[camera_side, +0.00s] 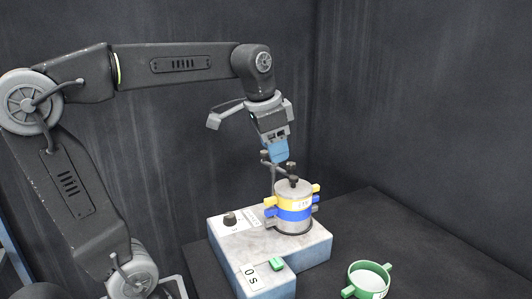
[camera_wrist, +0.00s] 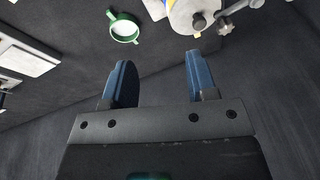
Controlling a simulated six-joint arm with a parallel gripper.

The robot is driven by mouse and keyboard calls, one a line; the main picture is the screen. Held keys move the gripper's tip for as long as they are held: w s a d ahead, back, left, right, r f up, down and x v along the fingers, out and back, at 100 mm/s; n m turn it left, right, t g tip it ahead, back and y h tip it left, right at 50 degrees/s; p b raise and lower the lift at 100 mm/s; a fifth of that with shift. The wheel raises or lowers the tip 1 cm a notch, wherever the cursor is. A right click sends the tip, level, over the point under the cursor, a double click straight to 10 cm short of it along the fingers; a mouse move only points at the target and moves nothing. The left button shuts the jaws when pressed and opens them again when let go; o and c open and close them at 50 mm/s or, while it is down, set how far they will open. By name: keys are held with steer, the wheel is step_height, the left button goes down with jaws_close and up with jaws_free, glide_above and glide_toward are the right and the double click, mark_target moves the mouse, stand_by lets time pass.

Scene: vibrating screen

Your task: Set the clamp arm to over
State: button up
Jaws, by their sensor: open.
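The clamp arm (camera_side: 277,163) is a thin dark bar with knobs, on a post beside the sieve stack (camera_side: 294,203). In the side view its knobbed end appears close to the top of the stack; I cannot tell exactly how far it reaches over the lid. In the wrist view the clamp arm (camera_wrist: 240,8) is a grey bar at the upper right, beside the round lid (camera_wrist: 182,18). My gripper (camera_side: 279,158) has blue fingers and hangs just above the clamp arm in the side view. In the wrist view my gripper (camera_wrist: 156,66) is open, with nothing between its fingers.
The stack has yellow and blue rings and stands on a grey machine base (camera_side: 317,250). The base carries a black dial (camera_side: 230,219), a green button (camera_side: 277,264) and a "0 s" display (camera_side: 254,277). A green-rimmed pan (camera_side: 369,279) lies on the dark table at right.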

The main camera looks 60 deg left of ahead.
steer(key=w+a+r+m+g, duration=0.15)
steer(key=w+a, duration=0.25)
steer(key=a, duration=0.7)
steer(key=w+a+r+m+g, duration=0.1)
steer(key=w+a+m+g, duration=0.3)
steer(key=a, duration=0.7)
steer(key=f, duration=0.4)
steer(key=f+n+t, duration=0.1)
steer(key=f, duration=0.3)
steer(key=f+t, duration=0.1)
steer(key=f, duration=0.4)
steer(key=shift+w+d+n+h, duration=0.15)
steer(key=shift+w+n+h, duration=0.1)
steer(key=shift+w+h, duration=0.15)
steer(key=shift+c, duration=0.5)
jaws_close()
